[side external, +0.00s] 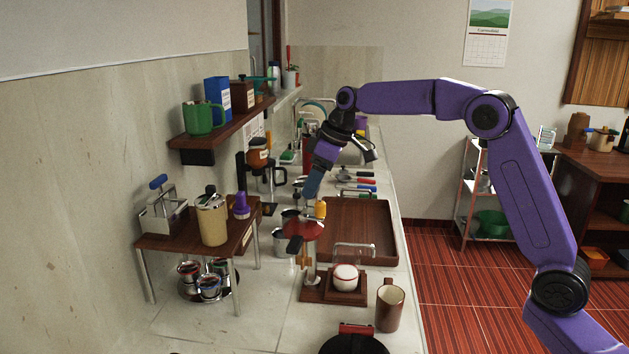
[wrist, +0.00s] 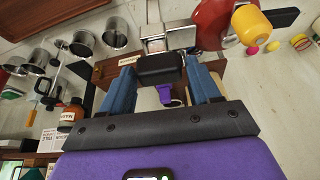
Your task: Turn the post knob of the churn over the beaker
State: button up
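A stand with a dark wooden base (side external: 322,292) and a post rises in the middle of the counter in the side view. At its top are a red rounded part (side external: 305,229), a yellow knob (side external: 320,209) and metal parts. The wrist view shows the red part (wrist: 211,22), the yellow knob (wrist: 252,25), a metal block (wrist: 165,38) and a black knob-like piece (wrist: 160,69). My gripper (wrist: 160,75) has its blue fingers well apart, one on each side of the black piece; contact is unclear. I cannot tell which vessel is the beaker.
A white, red-banded round vessel (side external: 345,272) sits on the stand's base. A brown mug (side external: 390,306) stands to its right, a brown tray (side external: 372,226) behind. A small table (side external: 180,243) with a tan canister (side external: 211,222) stands left. A wall shelf (side external: 222,125) overhangs the left side.

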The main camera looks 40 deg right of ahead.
grip_shut()
jog(key=shift+n, duration=0.3)
jog(key=n+g+y, duration=0.1)
jog(key=n, duration=0.2)
jog(key=shift+w, duration=0.1)
jog(key=n+g, duration=0.1)
jog(key=n, duration=0.3)
jog(key=shift+w+y, duration=0.1)
jog(key=shift+y, duration=0.2)
jog(key=n+g, duration=0.2)
jog(key=n, duration=0.2)
jog(key=shift+w, duration=0.1)
jog(key=shift+n+g, duration=0.7)
jog(key=shift+n, duration=1.5)
